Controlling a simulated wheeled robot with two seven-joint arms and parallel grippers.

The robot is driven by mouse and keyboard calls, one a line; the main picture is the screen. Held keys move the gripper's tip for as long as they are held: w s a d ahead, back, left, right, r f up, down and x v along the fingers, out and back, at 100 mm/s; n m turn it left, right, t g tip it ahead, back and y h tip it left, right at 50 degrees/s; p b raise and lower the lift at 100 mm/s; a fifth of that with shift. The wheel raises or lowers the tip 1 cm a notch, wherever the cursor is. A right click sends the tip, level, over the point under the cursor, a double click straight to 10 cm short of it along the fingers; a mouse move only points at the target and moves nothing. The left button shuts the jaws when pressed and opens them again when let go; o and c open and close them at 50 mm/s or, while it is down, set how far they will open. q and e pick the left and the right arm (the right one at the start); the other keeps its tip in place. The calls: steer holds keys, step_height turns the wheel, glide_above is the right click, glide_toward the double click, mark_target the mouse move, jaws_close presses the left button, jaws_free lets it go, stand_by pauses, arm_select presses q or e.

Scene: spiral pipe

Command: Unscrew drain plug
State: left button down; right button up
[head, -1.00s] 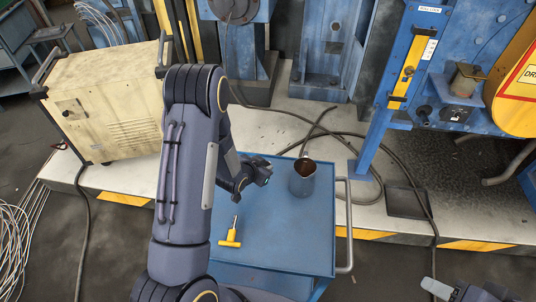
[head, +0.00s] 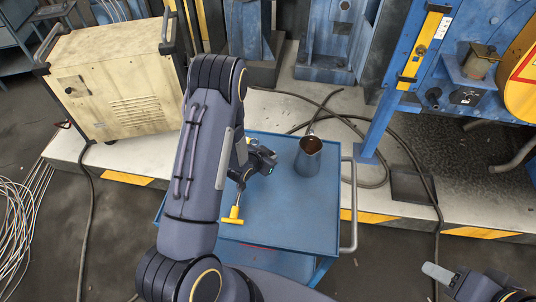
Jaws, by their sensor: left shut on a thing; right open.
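A tool with a yellow T-shaped handle (head: 232,221) and a thin shaft is at the left part of the blue cart's top (head: 290,225). My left gripper (head: 240,182) is shut on the tool's shaft end, with the handle below it in the picture; my arm hides part of the grip. A grey metal cup (head: 308,158) with a brown inside stands upright at the cart's far right part. My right gripper (head: 446,279) is open and empty at the bottom right, partly cut off by the frame edge. I cannot make out the drain plug.
A blue machine frame (head: 385,110) with a yellow gauge strip stands at the right. A cream cabinet (head: 115,85) is at the left. Cables (head: 20,235) lie on the floor. The cart's handle (head: 350,205) sticks out to its right. The cart's middle is clear.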

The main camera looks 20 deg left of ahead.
arm_select(q)
steer(key=c, duration=1.1)
jaws_free()
steer(key=shift+s+r, duration=0.1)
steer(key=shift+s, duration=0.05)
steer(key=b+v, duration=0.1)
steer(key=v, duration=0.5)
steer(key=shift+s+a+b, duration=0.1)
steer(key=shift+b, duration=0.2)
steer(key=shift+s+r, duration=0.5)
